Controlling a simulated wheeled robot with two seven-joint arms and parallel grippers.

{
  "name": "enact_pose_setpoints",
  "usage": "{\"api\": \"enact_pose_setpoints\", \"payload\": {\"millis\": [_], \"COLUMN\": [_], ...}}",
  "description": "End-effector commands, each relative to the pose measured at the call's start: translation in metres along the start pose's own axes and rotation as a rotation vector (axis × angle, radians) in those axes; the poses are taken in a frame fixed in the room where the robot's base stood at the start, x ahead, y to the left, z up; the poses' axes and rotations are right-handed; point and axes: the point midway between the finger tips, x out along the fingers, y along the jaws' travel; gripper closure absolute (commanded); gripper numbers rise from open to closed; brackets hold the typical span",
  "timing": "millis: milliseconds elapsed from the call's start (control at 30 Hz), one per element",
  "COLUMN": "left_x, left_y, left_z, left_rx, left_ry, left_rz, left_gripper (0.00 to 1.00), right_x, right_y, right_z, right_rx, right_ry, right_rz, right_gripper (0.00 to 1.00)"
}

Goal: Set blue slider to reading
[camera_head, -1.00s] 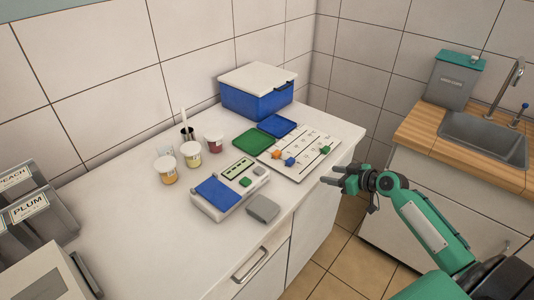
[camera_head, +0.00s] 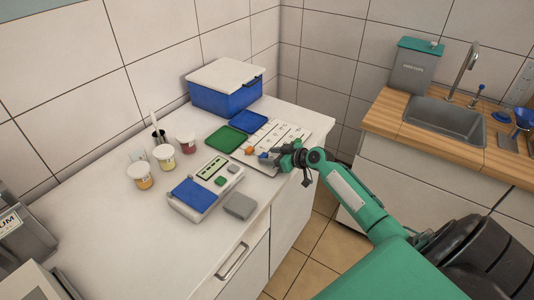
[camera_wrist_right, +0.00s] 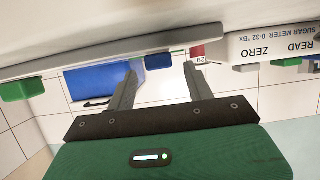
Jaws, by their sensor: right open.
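The blue slider (camera_head: 263,156) is a small knob on the white slider board (camera_head: 304,136), beside the orange slider (camera_head: 249,151). My right gripper (camera_head: 268,155) is at the blue slider in the head view and covers part of it. In the right wrist view, which is upside down, the open fingers of my right gripper (camera_wrist_right: 163,68) stand on either side of the blue slider (camera_wrist_right: 158,62), with gaps showing. The green slider (camera_wrist_right: 22,89) shows at the left there; in the head view my arm hides it. My left gripper is not in view.
The sugar meter (camera_head: 207,187) with its blue plate stands in front of the board. Green (camera_head: 225,139) and blue (camera_head: 248,121) trays lie behind it. A blue bin (camera_head: 226,98) stands at the back. Three jars, including a red one (camera_head: 186,143), stand left.

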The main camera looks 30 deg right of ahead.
Motion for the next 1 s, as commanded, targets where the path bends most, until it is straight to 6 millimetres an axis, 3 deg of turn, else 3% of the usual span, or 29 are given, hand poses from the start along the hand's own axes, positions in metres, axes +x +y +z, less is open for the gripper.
{"api": "enact_pose_setpoints", "payload": {"millis": [200, 533, 800, 1000], "left_x": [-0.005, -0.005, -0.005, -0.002], "left_y": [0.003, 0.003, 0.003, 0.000], "left_z": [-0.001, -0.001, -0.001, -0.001], "left_rx": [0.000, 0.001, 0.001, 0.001], "left_ry": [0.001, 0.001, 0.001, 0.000], "left_rz": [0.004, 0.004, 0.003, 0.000], "left_gripper": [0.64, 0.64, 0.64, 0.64], "right_x": [0.018, 0.021, 0.021, 0.021], "right_y": [0.001, 0.000, 0.000, 0.001], "right_z": [0.000, 0.000, 0.000, 0.001], "right_rx": [0.002, 0.001, 0.001, 0.000], "right_ry": [0.000, 0.000, 0.000, 0.000], "right_rz": [0.001, 0.001, 0.001, 0.001], "right_gripper": [0.47, 0.47, 0.98, 1.00]}}
